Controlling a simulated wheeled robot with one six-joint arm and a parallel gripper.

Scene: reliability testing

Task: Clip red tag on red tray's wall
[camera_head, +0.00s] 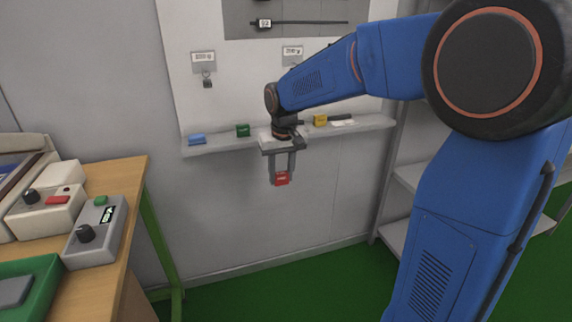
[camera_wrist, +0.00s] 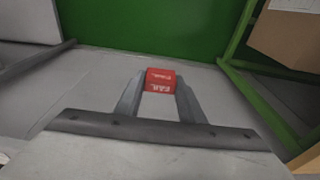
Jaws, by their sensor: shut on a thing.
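The red tag (camera_head: 281,179) is a small red block with white lettering. My gripper (camera_head: 282,176) is shut on it and holds it in the air in front of the wall, below the narrow shelf. In the wrist view the red tag (camera_wrist: 160,80) sits between the two fingertips of my gripper (camera_wrist: 159,86), and its lettering reads "FAIL". The red tray does not show in either view.
A shelf (camera_head: 225,146) on the wall holds a blue tag (camera_head: 197,139), a green tag (camera_head: 243,130) and a yellow tag (camera_head: 320,120). At left a wooden bench (camera_head: 131,187) bears grey control boxes and a green tray (camera_head: 45,272). Grey shelving (camera_head: 397,233) stands at right.

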